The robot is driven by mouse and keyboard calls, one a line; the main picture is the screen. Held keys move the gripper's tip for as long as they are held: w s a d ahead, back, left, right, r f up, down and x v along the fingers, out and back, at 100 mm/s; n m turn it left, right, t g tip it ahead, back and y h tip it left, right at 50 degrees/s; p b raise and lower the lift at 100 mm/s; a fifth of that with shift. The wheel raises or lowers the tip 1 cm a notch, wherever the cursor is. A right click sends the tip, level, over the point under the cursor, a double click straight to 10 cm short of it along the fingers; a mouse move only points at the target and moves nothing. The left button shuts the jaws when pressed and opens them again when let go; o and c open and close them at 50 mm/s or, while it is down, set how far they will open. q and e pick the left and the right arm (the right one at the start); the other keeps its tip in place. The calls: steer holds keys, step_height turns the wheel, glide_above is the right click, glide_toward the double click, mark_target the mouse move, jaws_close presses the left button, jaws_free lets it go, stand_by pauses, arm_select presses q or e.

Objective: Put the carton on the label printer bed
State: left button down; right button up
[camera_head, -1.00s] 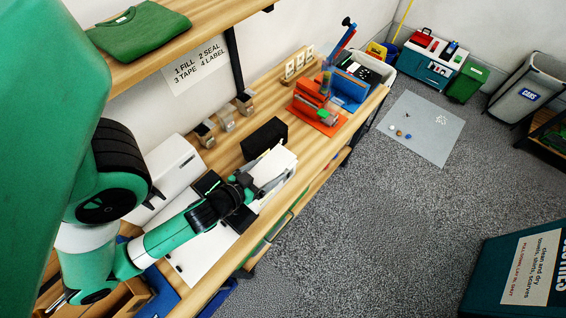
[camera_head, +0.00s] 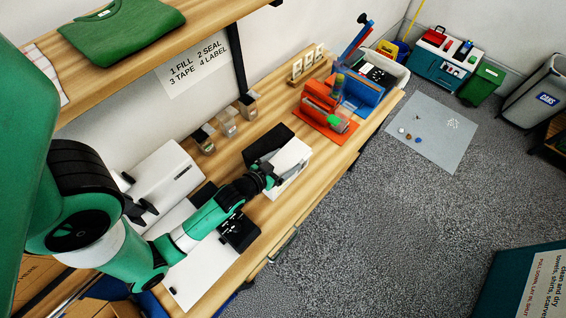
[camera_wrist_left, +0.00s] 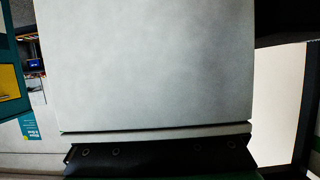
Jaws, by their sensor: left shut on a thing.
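The white carton (camera_head: 292,164) is in my left gripper (camera_head: 270,178), over the middle of the bench. In the left wrist view the pale face of the carton (camera_wrist_left: 150,65) fills most of the picture, above a dark gripper part (camera_wrist_left: 160,157). I cannot tell whether the carton touches the bench. A white boxy machine (camera_head: 168,178) with a dark slot stands at the wall, left of the carton; it may be the label printer. I cannot make out its bed for certain. My right gripper is not in view.
A black block (camera_head: 266,143) sits right behind the carton. A white flat board (camera_head: 192,275) and a black device (camera_head: 239,232) lie left of it. Clear-topped dispensers (camera_head: 228,124) line the wall. An orange and blue fixture (camera_head: 325,112) stands further right. A shelf (camera_head: 190,50) overhangs the bench.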

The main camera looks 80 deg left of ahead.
arm_select(q)
steer(key=f+b, duration=0.2)
steer(key=a+f+b, duration=0.1)
steer(key=f+b, duration=0.1)
steer(key=shift+w, duration=0.2)
steer(key=shift+s+d+f, duration=0.1)
steer(key=shift+d, duration=0.15)
jaws_free()
